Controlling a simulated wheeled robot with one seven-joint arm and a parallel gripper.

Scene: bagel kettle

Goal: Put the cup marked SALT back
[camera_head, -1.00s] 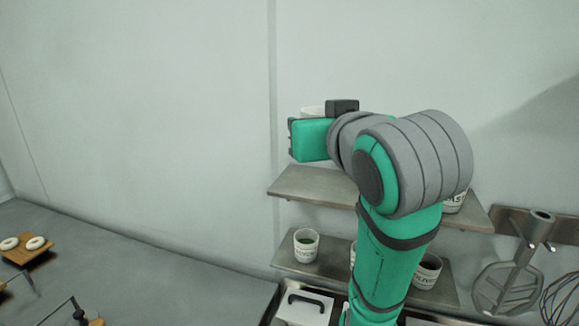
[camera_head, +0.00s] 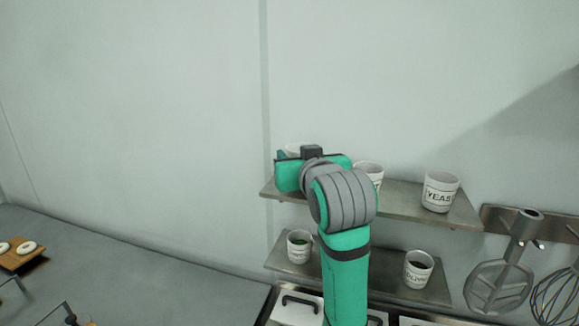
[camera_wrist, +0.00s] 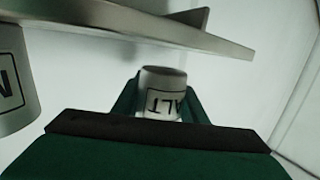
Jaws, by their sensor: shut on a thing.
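The white cup marked SALT (camera_wrist: 162,104) shows "ALT" in the wrist view, between the two fingers of my gripper (camera_wrist: 158,92). My gripper is shut on it. In the head view only a pale part of this cup (camera_head: 291,150) shows behind my gripper (camera_head: 284,160). Both are at the left end of the upper shelf (camera_head: 400,201). I cannot tell whether the cup touches the shelf. In the wrist view the shelf edge (camera_wrist: 130,25) runs across the top, with a visible gap between it and the cup.
The YEAST cup (camera_head: 440,191) stands on the upper shelf's right, with another cup (camera_head: 371,174) partly behind my arm. The lower shelf (camera_head: 375,285) holds two visible cups, left (camera_head: 300,247) and right (camera_head: 418,269). A paddle (camera_head: 500,285) and whisk (camera_head: 555,298) hang at right.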

